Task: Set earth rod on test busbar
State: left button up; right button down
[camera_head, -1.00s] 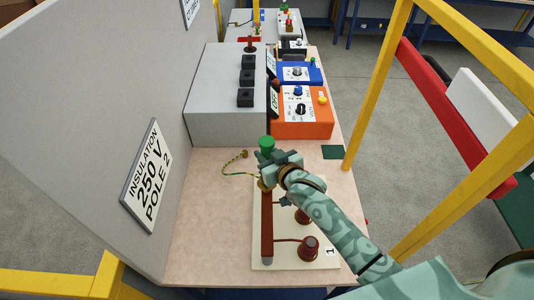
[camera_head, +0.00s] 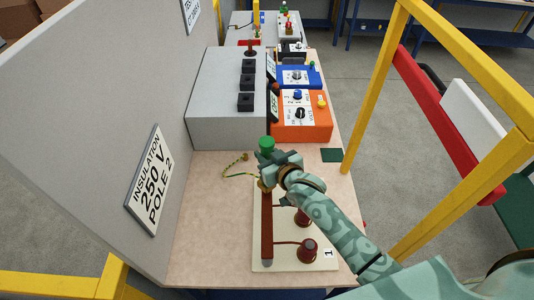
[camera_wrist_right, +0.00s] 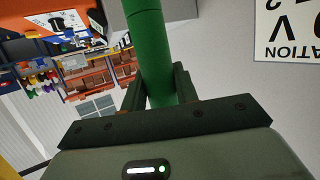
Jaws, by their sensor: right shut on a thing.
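My right gripper (camera_head: 270,167) is shut on the green earth rod (camera_head: 267,145), which stands up out of its jaws. The rod also fills the middle of the right wrist view (camera_wrist_right: 152,55), between the two fingers. The reddish-brown test busbar (camera_head: 267,235) lies on a pale base board (camera_head: 320,262), and the gripper is over its far end. The rod's lower end is hidden by the gripper, so I cannot tell if it touches the bar. A green-yellow lead (camera_head: 228,171) lies on the bench left of the rod. My left gripper is not in view.
Dark red insulators (camera_head: 308,249) stand on the board right of the bar. A grey box (camera_head: 225,120) and an orange tester (camera_head: 302,125) stand behind. A grey panel with an insulation sign (camera_head: 150,180) borders the left; a yellow frame (camera_head: 375,90) the right. The left-front bench is clear.

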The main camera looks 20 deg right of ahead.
aim_at(270, 145)
jog(key=shift+r+p, duration=2.15)
jog(key=shift+r, duration=0.45)
jog(key=shift+f, duration=0.1)
